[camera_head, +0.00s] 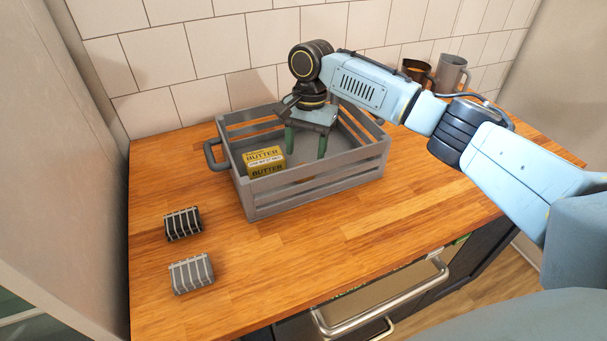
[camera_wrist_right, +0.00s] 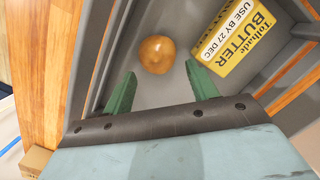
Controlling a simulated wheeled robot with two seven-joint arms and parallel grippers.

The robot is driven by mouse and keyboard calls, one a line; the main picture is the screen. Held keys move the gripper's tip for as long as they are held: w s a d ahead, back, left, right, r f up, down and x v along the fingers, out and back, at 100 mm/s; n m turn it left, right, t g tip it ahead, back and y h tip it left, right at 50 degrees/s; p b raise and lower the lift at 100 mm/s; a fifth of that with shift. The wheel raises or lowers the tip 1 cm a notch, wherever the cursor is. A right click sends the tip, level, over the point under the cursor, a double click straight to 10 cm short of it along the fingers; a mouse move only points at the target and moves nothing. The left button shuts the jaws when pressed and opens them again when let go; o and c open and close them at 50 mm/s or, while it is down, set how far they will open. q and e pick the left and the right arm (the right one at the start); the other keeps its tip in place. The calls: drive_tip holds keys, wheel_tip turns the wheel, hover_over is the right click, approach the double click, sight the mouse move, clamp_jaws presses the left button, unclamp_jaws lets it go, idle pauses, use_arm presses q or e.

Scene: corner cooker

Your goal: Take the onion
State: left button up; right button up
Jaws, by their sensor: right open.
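The onion (camera_wrist_right: 157,54) is round and golden brown. In the right wrist view it lies on the floor of the grey crate (camera_head: 320,188), just beyond and between my fingertips. I cannot make it out clearly in the head view. My right gripper (camera_head: 306,152) points down into the crate with its two green fingers apart. In the right wrist view the open gripper (camera_wrist_right: 160,72) has nothing between its fingers. My left gripper is not in view.
A yellow butter box (camera_head: 265,161) stands in the crate, and in the right wrist view the butter box (camera_wrist_right: 238,42) is right of the onion. Two small ribbed objects, one dark (camera_head: 183,223) and one grey (camera_head: 191,272), lie on the wooden counter (camera_head: 330,250). Mugs (camera_head: 451,74) stand behind my arm.

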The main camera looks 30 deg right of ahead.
drive_tip(key=f, duration=0.3)
drive_tip(key=s+a+f, duration=0.1)
drive_tip(key=f, duration=0.1)
drive_tip(key=shift+s+f+b, duration=0.1)
drive_tip(key=shift+b, duration=0.2)
drive_tip(key=c, duration=0.8)
wheel_tip(320, 180, up, 10)
drive_tip(key=shift+r+p, duration=0.1)
drive_tip(key=shift+p, duration=0.6)
drive_tip(key=o, duration=0.5)
drive_tip(key=shift+c, duration=0.2)
drive_tip(key=c, duration=0.4)
drive_tip(key=shift+c, duration=0.2)
